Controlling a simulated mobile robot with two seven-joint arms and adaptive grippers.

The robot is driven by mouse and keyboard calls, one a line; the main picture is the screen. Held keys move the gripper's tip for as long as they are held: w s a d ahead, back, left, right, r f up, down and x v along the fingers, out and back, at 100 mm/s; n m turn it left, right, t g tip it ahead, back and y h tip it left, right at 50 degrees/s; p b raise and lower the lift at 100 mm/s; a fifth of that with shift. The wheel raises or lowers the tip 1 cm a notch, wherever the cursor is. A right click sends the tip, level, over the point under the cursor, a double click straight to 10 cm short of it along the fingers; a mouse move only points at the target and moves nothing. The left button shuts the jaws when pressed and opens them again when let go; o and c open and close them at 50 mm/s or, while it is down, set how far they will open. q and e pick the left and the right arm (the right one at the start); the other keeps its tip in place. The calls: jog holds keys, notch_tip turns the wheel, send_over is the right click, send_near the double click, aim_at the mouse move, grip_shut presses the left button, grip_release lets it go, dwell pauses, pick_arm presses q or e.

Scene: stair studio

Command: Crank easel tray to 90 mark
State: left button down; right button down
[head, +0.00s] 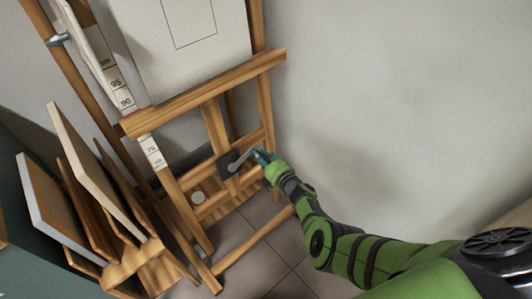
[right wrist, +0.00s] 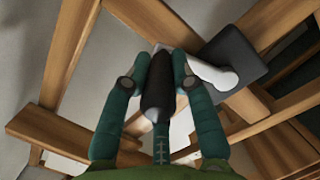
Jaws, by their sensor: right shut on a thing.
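The wooden easel's tray (head: 205,92) is a slanted bar with a white canvas (head: 190,40) resting on it. It crosses the numbered scale (head: 118,88). Marks 90, 95 and 100 show above the tray, and 75 and 70 show below it; the part between is hidden. The crank (head: 240,165) has a grey arm on a dark plate (head: 229,163). My right gripper (head: 262,157) is shut on the crank's dark handle (right wrist: 157,88), with one finger on each side in the right wrist view. My left gripper is not in view.
A wooden rack (head: 128,262) with several upright boards stands at the lower left. Easel legs and crossbars surround the crank. The wall to the right is bare.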

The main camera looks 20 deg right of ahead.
jog(key=shift+s+d+f+m, duration=0.1)
jog(key=shift+d+f+m, duration=0.15)
jog(key=shift+f+m, duration=0.3)
jog(key=shift+s+d+f+m, duration=0.1)
jog(key=shift+d+f+m, duration=0.15)
jog(key=shift+f+m, duration=0.3)
jog(key=c, duration=1.1)
grip_release()
jog(key=shift+o, duration=0.2)
jog(key=shift+a+g, duration=0.1)
jog(key=shift+g, duration=0.2)
jog(key=shift+r, duration=0.1)
